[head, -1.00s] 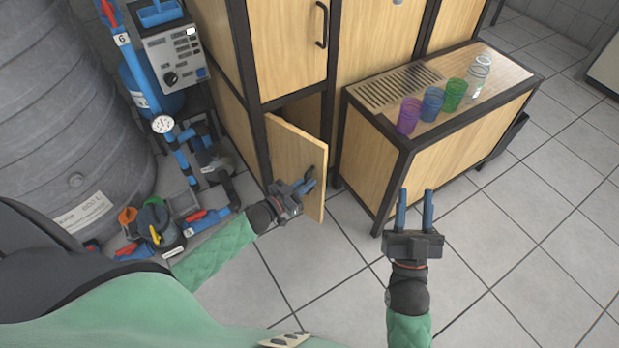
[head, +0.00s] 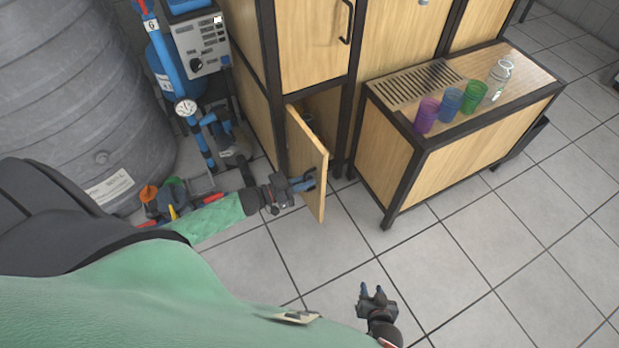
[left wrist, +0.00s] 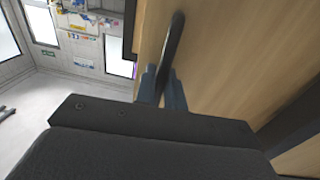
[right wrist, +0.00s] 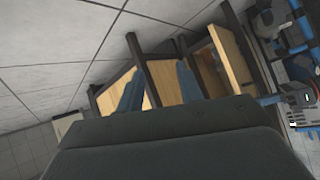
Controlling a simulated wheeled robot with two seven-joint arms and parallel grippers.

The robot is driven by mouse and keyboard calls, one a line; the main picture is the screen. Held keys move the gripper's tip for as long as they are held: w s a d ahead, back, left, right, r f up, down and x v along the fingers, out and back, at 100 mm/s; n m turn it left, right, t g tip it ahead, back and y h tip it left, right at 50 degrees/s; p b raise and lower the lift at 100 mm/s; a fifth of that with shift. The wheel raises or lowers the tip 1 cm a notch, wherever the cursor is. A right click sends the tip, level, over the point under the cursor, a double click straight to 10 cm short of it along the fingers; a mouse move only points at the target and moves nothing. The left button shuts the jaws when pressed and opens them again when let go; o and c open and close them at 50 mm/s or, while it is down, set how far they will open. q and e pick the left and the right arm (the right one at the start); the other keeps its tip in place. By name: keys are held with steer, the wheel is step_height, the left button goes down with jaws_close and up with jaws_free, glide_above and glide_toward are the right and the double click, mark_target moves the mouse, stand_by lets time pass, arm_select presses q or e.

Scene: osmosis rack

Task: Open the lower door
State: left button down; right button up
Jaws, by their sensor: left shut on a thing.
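The lower door (head: 306,165) is a light wood panel on the tall dark-framed cabinet. It stands swung well out, and part of the dark inside of the compartment (head: 322,112) shows behind it. My left gripper (head: 308,181) is shut on the door's dark handle, near the free edge. In the left wrist view the handle (left wrist: 174,45) runs up between the blue fingers (left wrist: 162,88). My right gripper (head: 373,290) is empty and low over the floor, away from the door. In the right wrist view its blue fingers (right wrist: 160,88) are apart.
The upper door (head: 315,45) is shut. A low wooden counter (head: 455,130) with several coloured cups stands right of the cabinet. Blue pipework with a gauge (head: 186,108) and a grey tank (head: 75,90) are at left. The tiled floor in front is clear.

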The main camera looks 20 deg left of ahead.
arm_select(q)
steer(key=shift+s+a+f+p, duration=0.1)
steer(key=shift+s+a+p, duration=0.25)
steer(key=shift+s+a, duration=0.15)
arm_select(e)
steer(key=s+f+g, duration=0.2)
steer(key=s+f, duration=0.2)
steer(key=shift+s+d+f, duration=0.35)
steer(key=shift+s, duration=0.05)
arm_select(q)
steer(key=c, duration=1.6)
jaws_free()
steer(key=shift+c, duration=0.2)
steer(key=v, duration=0.8)
arm_select(e)
steer(key=shift+w+r, duration=0.1)
steer(key=shift+r, duration=0.15)
steer(key=shift+d, duration=0.1)
